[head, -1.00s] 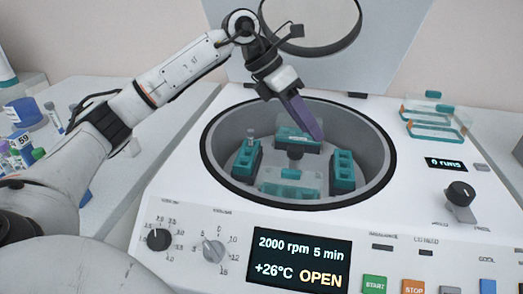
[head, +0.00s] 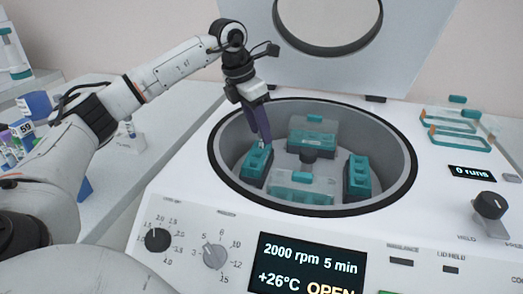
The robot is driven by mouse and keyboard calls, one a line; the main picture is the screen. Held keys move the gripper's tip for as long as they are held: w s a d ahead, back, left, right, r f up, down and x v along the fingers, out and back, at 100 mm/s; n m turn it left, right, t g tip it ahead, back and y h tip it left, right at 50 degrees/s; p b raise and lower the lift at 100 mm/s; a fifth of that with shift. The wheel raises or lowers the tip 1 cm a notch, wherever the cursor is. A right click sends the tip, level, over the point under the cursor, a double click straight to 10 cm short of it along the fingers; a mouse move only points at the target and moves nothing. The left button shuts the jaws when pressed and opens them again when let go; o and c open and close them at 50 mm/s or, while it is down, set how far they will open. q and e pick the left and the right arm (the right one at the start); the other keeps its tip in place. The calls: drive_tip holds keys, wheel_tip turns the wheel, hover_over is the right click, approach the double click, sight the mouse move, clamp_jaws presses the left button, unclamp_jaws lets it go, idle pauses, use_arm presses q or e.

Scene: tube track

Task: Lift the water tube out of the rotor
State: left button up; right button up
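The open centrifuge's rotor (head: 309,156) sits in the round bowl, with teal buckets around its hub. The left teal bucket (head: 255,166) holds the tube (head: 261,145), of which only a small pale top shows at my fingertips. My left gripper (head: 263,138) points down into the bowl with its purple fingers at the tube top. The fingers are seen edge-on and overlap, so I cannot tell whether they are closed on the tube. The rest of the tube is hidden in the bucket. My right gripper is not in view.
The raised lid (head: 385,60) stands behind the bowl. The bowl rim (head: 413,190) surrounds the rotor. A right bucket (head: 358,178) and clear-lidded front and back buckets are close by. The display (head: 308,266) reads 2000 rpm, 5 min, OPEN. Teal-trimmed clear lids (head: 455,128) lie at right.

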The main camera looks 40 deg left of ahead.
use_arm(q)
drive_tip(key=shift+x, duration=1.05)
drive_tip(key=shift+c, duration=0.3)
drive_tip(key=c, duration=0.8)
drive_tip(key=shift+c, duration=0.3)
drive_tip(key=shift+r, duration=0.15)
wheel_tip(320, 180, up, 10)
drive_tip(key=shift+f+p, duration=0.1)
drive_tip(key=shift+p, duration=0.75)
